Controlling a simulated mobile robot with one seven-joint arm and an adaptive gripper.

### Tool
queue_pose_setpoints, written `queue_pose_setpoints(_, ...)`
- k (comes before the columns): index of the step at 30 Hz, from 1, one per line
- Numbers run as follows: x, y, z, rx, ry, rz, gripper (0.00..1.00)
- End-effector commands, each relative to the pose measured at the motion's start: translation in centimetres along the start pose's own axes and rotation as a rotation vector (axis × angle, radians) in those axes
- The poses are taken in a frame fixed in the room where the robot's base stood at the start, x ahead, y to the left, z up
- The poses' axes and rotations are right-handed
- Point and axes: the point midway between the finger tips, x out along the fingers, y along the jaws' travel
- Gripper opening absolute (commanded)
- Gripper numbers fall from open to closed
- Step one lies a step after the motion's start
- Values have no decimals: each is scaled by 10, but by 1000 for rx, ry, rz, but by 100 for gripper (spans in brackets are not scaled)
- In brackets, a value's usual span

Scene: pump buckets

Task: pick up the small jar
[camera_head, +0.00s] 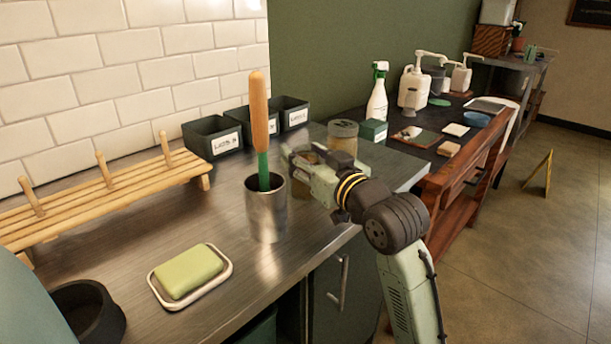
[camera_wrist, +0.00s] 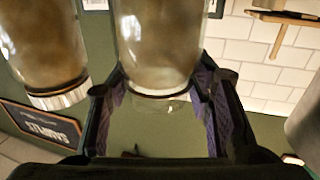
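A glass jar (camera_head: 342,137) with pale brown contents stands on the steel counter, just behind my gripper (camera_head: 300,160) in the head view. In the wrist view, one jar (camera_wrist: 160,42) is centred at the fingertips of my gripper (camera_wrist: 160,82), and a second jar (camera_wrist: 45,48) is at the left. My fingers are spread wide, with a clear gap between them. I cannot tell whether they touch the centred jar, or which jar is the small one.
A steel cup (camera_head: 266,212) holding a wooden-handled brush (camera_head: 259,110) stands left of my gripper. Dark labelled bins (camera_head: 212,138) line the wall. A small green box (camera_head: 374,131) and a spray bottle (camera_head: 377,100) stand beyond. A soap dish (camera_head: 190,290) lies in front.

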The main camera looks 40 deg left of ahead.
Motion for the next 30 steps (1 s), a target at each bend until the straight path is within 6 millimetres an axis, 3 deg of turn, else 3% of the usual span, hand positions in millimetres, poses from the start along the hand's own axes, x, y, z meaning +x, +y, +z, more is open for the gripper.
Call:
queue_pose_setpoints(15,0,0,0,0,1,1,11)
queue_pose_setpoints(23,0,0,-1,-1,1,1,11)
queue_pose_setpoints(30,0,0,-17,-4,2,1,11)
